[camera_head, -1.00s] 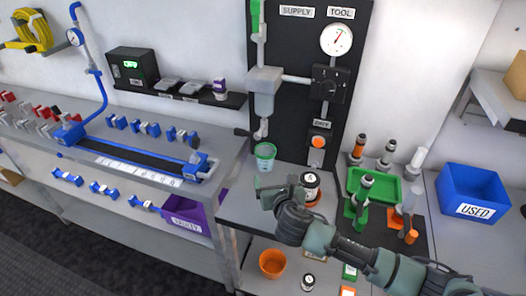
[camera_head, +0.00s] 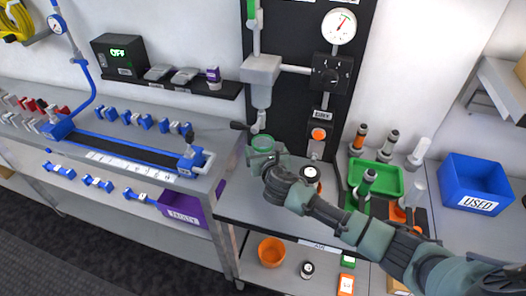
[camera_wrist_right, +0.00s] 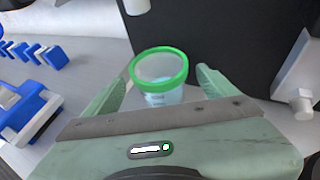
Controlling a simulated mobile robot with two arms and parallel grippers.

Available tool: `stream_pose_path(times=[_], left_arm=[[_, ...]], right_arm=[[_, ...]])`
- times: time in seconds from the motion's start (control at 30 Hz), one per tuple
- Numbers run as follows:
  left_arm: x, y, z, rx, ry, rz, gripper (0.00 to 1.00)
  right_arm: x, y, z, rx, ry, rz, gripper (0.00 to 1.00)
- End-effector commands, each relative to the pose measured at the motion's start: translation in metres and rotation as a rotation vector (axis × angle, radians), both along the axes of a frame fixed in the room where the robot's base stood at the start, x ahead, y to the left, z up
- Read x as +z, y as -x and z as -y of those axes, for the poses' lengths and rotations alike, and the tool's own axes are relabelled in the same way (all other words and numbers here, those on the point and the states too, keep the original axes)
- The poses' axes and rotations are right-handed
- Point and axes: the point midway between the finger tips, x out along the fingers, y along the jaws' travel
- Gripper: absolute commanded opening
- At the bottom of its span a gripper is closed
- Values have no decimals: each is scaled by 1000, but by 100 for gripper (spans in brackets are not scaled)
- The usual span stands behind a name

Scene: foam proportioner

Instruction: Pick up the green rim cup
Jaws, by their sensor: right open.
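The green rim cup (camera_head: 262,143) is a clear cup with a bright green rim, standing upright on the grey bench below the supply spout. In the right wrist view the cup (camera_wrist_right: 160,72) sits between the two green fingers of my right gripper (camera_wrist_right: 160,95), with a gap on each side. The right gripper (camera_head: 260,160) is open and level with the cup in the head view, where it hides the cup's lower part. The cup seems to hold some pale bluish content. My left gripper is not in view.
The spout (camera_head: 260,100) hangs just above the cup. A green tray (camera_head: 376,180) and a blue USED bin (camera_head: 474,184) are to the right.

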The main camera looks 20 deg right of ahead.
Motion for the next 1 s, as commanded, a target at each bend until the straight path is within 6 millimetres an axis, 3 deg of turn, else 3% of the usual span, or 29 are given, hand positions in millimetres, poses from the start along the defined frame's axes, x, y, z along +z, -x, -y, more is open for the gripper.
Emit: stream_pose_path(times=[0.13, 0.4, 0.43, 0.67, 1.0], left_arm=[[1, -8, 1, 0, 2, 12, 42], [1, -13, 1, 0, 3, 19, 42], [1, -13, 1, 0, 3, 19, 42], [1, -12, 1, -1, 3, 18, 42], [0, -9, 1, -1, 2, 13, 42]], right_arm=[[-6, -12, 2, -1, 0, -1, 87], [-7, -15, 2, 0, 0, -1, 87], [-7, -15, 2, 0, 0, -1, 84], [-7, -14, 2, 0, 0, -1, 20], [-3, -15, 2, 1, 0, 2, 18]])
